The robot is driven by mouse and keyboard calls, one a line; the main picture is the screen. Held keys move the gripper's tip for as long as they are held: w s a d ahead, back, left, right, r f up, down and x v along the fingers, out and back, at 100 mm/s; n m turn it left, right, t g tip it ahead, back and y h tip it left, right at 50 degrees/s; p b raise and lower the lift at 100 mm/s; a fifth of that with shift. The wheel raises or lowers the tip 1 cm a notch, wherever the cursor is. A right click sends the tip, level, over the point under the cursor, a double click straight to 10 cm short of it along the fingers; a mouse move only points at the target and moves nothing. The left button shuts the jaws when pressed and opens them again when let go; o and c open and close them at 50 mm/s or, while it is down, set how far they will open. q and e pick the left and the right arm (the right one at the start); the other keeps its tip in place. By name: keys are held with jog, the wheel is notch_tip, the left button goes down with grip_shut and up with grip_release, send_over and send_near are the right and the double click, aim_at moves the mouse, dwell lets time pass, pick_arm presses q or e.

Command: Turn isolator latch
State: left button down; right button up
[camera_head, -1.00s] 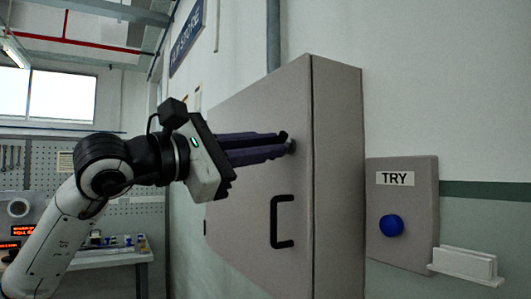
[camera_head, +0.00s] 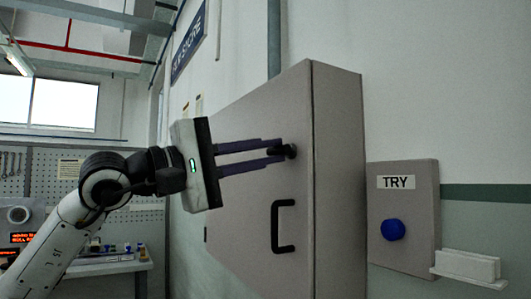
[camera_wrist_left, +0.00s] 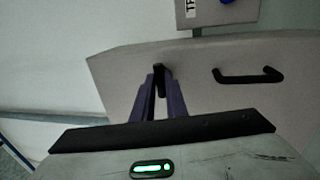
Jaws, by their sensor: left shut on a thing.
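The isolator latch (camera_head: 291,151) is a small black knob high on the front of a grey cabinet (camera_head: 240,125). My left gripper (camera_head: 277,151) has its two long purple fingers shut on the latch, with the fingers pointing right toward the door. In the left wrist view the black latch (camera_wrist_left: 159,78) stands between the two fingertips, which partly hide it. A black pull handle (camera_head: 283,226) sits below the latch, apart from the gripper. The cabinet door looks closed. My right gripper is not in view.
Right of the cabinet is a grey panel (camera_head: 408,181) marked TRY with a blue button (camera_head: 393,230). A white ledge (camera_head: 467,267) sticks out below it. A workbench (camera_head: 110,265) with small items and a pegboard (camera_head: 125,165) stand at the back left.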

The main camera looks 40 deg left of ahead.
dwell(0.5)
pick_arm(q)
jog(key=c, duration=1.8)
grip_release()
jog(key=shift+o, duration=0.2)
jog(key=shift+s+f, duration=0.1)
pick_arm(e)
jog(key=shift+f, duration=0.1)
